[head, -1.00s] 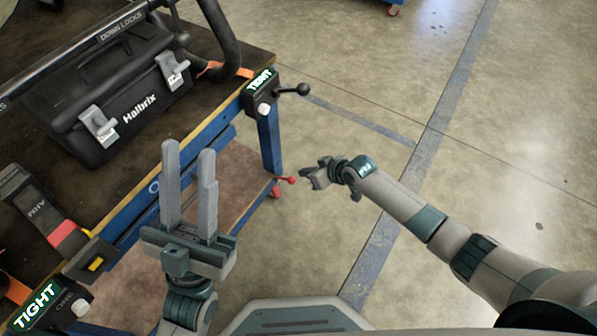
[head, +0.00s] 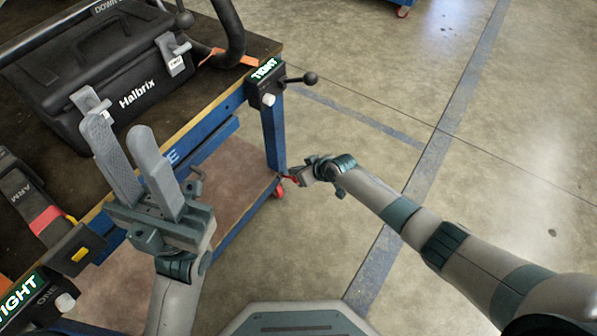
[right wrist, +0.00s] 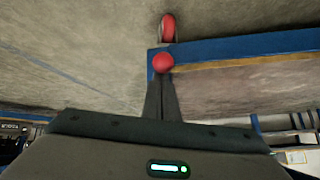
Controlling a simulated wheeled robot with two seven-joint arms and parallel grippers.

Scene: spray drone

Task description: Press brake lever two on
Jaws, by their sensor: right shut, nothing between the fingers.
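A red brake lever knob (right wrist: 163,62) sits at the lower corner of the blue cart, just beyond the tips of my right gripper (right wrist: 163,82). The fingers are together and empty. Whether they touch the knob is not clear. No number shows on the lever. My left gripper (head: 117,126) is open and empty, raised in front of the cart.
The cart's dark top (head: 190,108) carries a black Halbrix case (head: 95,75) and a black tubular frame (head: 230,35). A clamp with a ball handle (head: 295,79), marked TIGHT, is above the leg. Open concrete floor (head: 390,100) lies to the right.

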